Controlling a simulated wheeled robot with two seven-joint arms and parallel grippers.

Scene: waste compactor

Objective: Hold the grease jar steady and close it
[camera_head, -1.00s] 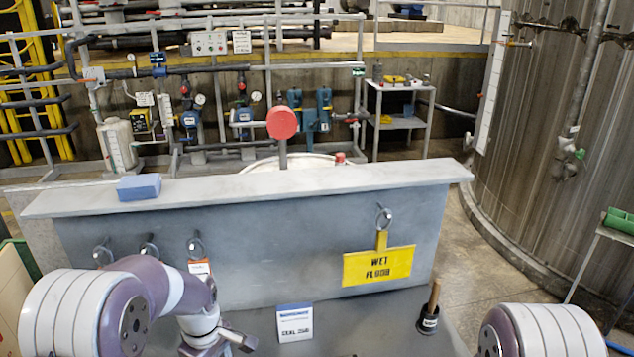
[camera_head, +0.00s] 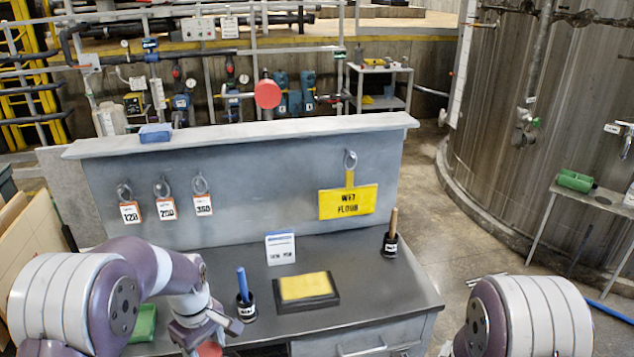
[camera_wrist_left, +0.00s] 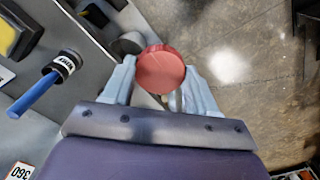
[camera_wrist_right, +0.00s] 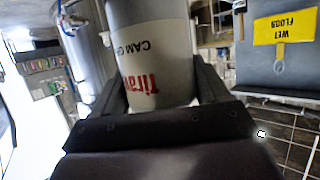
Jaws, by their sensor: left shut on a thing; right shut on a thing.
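My left gripper (camera_wrist_left: 160,88) is shut on a round red lid (camera_wrist_left: 161,69), held between its pale fingers past the bench's front edge. The lid (camera_head: 210,349) also shows at the bottom of the head view, just below the left wrist. My right gripper (camera_wrist_right: 160,88) is shut on the grease jar (camera_wrist_right: 155,55), a grey-white cylinder with red and black lettering that appears upside down in the right wrist view. The jar's mouth is out of that view. In the head view only my right arm shows, at lower right, and the jar is hidden. The lid and jar are not seen together.
The bench (camera_head: 385,285) holds a yellow pad on a black base (camera_head: 305,290), a blue marker in a black holder (camera_head: 244,292), a white card (camera_head: 280,248) and a black holder with a wooden handle (camera_head: 391,238). Numbered tags and a yellow sign (camera_head: 348,202) hang behind.

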